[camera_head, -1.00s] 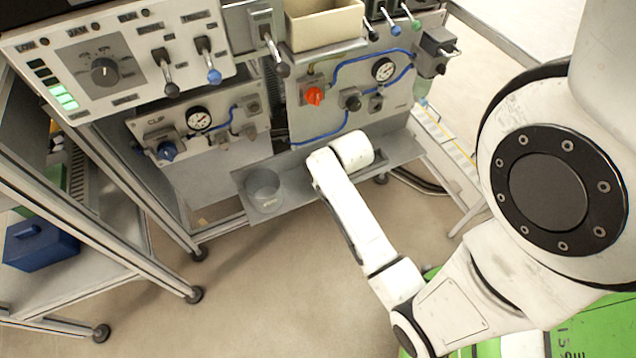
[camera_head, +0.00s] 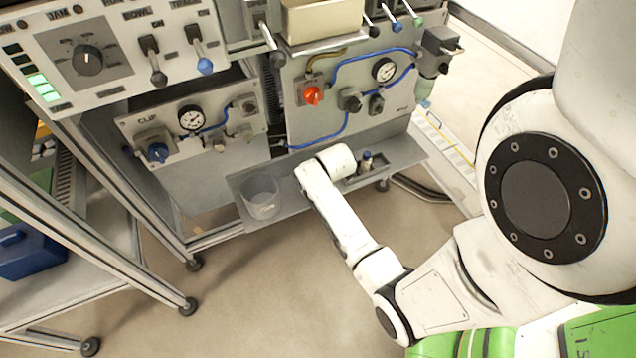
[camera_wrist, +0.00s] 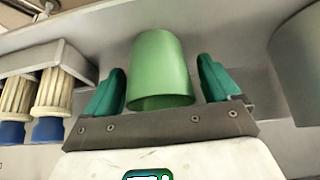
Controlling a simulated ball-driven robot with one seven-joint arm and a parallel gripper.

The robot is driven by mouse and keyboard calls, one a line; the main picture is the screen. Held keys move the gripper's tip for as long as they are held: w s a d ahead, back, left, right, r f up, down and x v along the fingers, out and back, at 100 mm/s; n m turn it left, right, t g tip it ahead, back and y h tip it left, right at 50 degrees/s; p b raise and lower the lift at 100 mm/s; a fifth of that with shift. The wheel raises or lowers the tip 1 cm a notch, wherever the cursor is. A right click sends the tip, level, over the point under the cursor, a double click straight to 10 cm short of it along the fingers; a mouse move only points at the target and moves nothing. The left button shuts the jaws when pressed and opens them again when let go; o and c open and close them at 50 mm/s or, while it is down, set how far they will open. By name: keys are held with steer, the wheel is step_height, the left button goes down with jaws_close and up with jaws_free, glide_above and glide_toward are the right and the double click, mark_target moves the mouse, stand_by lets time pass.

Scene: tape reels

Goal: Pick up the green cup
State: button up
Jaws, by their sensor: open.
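The green cup (camera_wrist: 160,65) is in the wrist view, in the middle, between the two teal fingers of my gripper (camera_wrist: 161,78). My gripper is open, with one finger on each side of the cup and a gap showing on both sides. The cup stands on a grey shelf surface. In the head view my white arm reaches down to the shelf (camera_head: 297,224), and its wrist hides the cup and the fingers.
A grey bin (camera_head: 261,196) stands on the shelf left of my wrist; it also shows at the wrist view's right edge (camera_wrist: 298,70). A tray holds blue-ended, ribbed pale items (camera_wrist: 53,95) to the left in the wrist view. The panel (camera_head: 350,90) with levers and gauges rises behind.

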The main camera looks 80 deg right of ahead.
steer(key=shift+c, duration=0.2)
steer(key=c, duration=1)
steer(key=shift+r, duration=0.15)
